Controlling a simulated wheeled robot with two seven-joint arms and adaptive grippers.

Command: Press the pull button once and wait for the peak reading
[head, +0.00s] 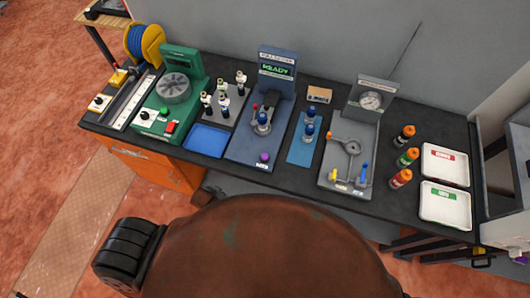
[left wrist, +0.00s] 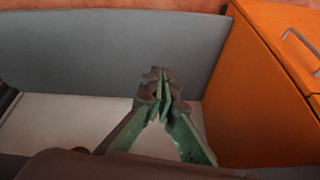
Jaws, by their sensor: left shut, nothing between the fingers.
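The blue pull tester (head: 245,146) stands in the middle of the bench. Its screen (head: 277,69) shows READY in green. A purple button (head: 264,157), taken to be the pull button, sits on the front of its base. A small blue-capped bottle (head: 263,118) stands in the tester's fixture. My left gripper (left wrist: 163,78) shows in the left wrist view with its green fingers together and empty. It is beside an orange cabinet, away from the button. My right gripper is in neither view.
A blue mat (head: 297,152) with blue-capped bottles lies right of the tester; a gauge station (head: 336,181) stands beyond it. A blue tray (head: 206,140) and green machine (head: 158,127) are left. White trays (head: 446,204) lie far right. The orange cabinet (left wrist: 265,90) stands right of my left gripper.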

